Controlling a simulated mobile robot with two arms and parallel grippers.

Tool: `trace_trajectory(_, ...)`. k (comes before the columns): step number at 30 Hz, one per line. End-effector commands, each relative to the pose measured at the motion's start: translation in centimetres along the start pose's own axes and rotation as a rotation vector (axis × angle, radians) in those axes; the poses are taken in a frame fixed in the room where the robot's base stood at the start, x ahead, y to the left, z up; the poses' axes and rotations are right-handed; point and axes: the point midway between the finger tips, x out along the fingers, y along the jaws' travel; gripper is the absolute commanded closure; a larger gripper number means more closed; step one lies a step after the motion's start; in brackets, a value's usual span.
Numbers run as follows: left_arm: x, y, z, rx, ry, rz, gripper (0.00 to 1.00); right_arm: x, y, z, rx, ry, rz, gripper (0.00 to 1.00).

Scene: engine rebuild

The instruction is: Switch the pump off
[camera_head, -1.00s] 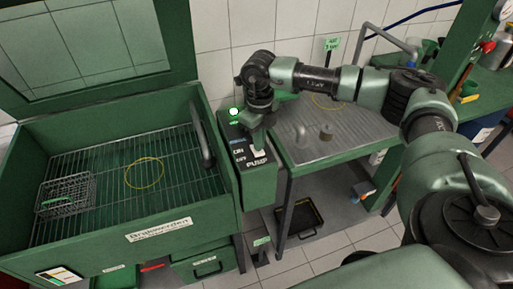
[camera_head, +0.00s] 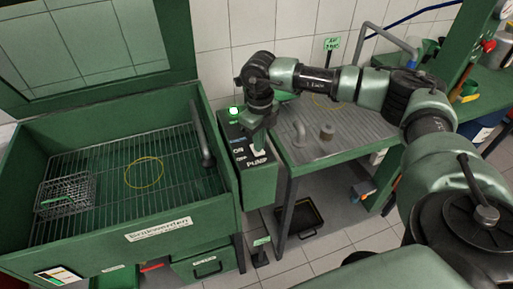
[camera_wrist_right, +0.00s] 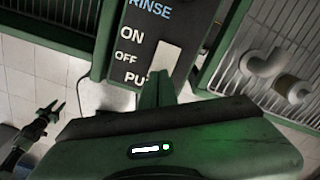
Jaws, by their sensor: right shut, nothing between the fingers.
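The pump control box (camera_head: 260,185) is a dark green panel between the wash basin and the drain table, lettered ON, OFF and PUMP. Its pale switch (camera_head: 258,151) also shows in the right wrist view (camera_wrist_right: 171,56), beside the lettering. A green lamp (camera_head: 233,111) glows at the box's far end. My right gripper (camera_head: 255,138) points down over the switch. In the wrist view its fingers (camera_wrist_right: 160,88) are shut and empty, their tips at the switch's lower end; I cannot tell whether they touch it. My left gripper (camera_wrist_right: 51,110) appears at the wrist view's left, fingers apart.
The open green basin (camera_head: 160,228) at left holds a wire grid, a small wire basket (camera_head: 65,194) and a yellow ring (camera_head: 144,172). The ribbed drain table (camera_head: 345,140) at right carries a grey hooked part and a small brown cylinder (camera_head: 326,132). A black tray (camera_head: 300,217) lies below.

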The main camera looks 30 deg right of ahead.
Motion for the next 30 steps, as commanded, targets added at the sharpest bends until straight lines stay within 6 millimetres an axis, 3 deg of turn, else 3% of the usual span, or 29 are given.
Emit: trace_trajectory(30,1.2,0.0,0.1,0.000,0.000,0.000,0.64,1.7,0.0,0.0,0.000,0.000,0.000,1.00)
